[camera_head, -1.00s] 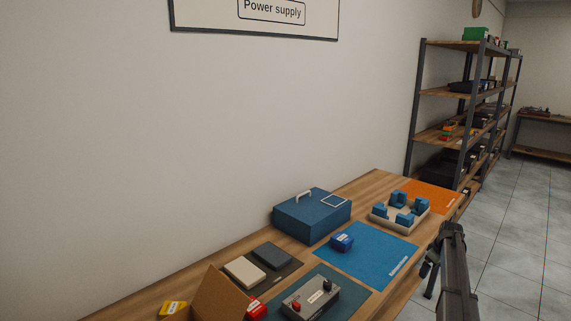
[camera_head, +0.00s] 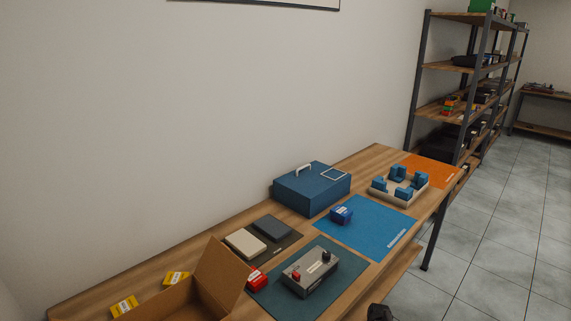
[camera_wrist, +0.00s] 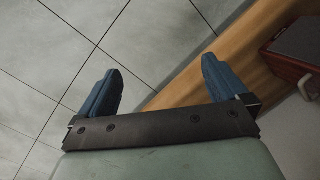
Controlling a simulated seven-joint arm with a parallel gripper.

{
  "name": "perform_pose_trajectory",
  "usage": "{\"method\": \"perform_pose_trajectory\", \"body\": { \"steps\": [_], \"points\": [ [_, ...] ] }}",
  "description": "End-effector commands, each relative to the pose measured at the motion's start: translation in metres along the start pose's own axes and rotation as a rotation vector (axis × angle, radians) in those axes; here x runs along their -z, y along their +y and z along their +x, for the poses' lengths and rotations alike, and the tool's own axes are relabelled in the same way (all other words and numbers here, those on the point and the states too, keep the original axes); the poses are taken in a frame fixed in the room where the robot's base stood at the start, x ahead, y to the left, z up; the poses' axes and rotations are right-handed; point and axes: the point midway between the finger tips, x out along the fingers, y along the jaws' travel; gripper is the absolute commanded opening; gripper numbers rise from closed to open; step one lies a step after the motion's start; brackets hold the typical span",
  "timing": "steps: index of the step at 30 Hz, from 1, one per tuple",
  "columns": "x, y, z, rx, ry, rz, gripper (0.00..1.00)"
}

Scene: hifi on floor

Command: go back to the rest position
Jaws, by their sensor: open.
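My gripper (camera_wrist: 160,88) shows in the wrist view with its two blue fingers wide apart and nothing between them. It is over the tiled floor (camera_wrist: 60,60), beside the edge of a wooden surface (camera_wrist: 225,60). In the head view only a small dark part, probably of my arm, shows at the bottom edge, and the fingers are out of view there.
The workbench (camera_head: 375,160) holds a blue toolbox (camera_head: 312,190), a fixture with blue blocks (camera_head: 398,187), a blue block (camera_head: 341,215), a grey power unit (camera_head: 310,272) and an open cardboard box (camera_head: 222,275). Shelves (camera_head: 465,70) stand behind. Floor at right (camera_head: 490,240) is clear.

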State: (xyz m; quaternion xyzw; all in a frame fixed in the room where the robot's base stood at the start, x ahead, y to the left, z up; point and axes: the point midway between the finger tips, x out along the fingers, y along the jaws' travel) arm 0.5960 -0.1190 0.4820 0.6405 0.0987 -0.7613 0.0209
Motion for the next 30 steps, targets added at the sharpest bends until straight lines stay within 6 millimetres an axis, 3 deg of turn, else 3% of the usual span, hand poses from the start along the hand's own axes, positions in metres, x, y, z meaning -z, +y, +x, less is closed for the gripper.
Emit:
{"method": "perform_pose_trajectory", "body": {
  "steps": [1, 9, 15, 21, 27, 30],
  "points": [
    [-0.023, -0.018, 0.014, 0.005, -0.029, 0.009, 1.00],
    [-0.118, -0.084, 0.072, 0.009, -0.168, 0.076, 1.00],
    [-0.194, -0.123, 0.100, -0.005, -0.270, 0.125, 1.00],
    [-0.262, -0.150, 0.114, -0.031, -0.358, 0.168, 1.00],
    [-0.300, -0.163, 0.119, -0.051, -0.407, 0.194, 1.00],
    [-0.300, -0.163, 0.119, -0.051, -0.407, 0.194, 1.00]
  ]
}}
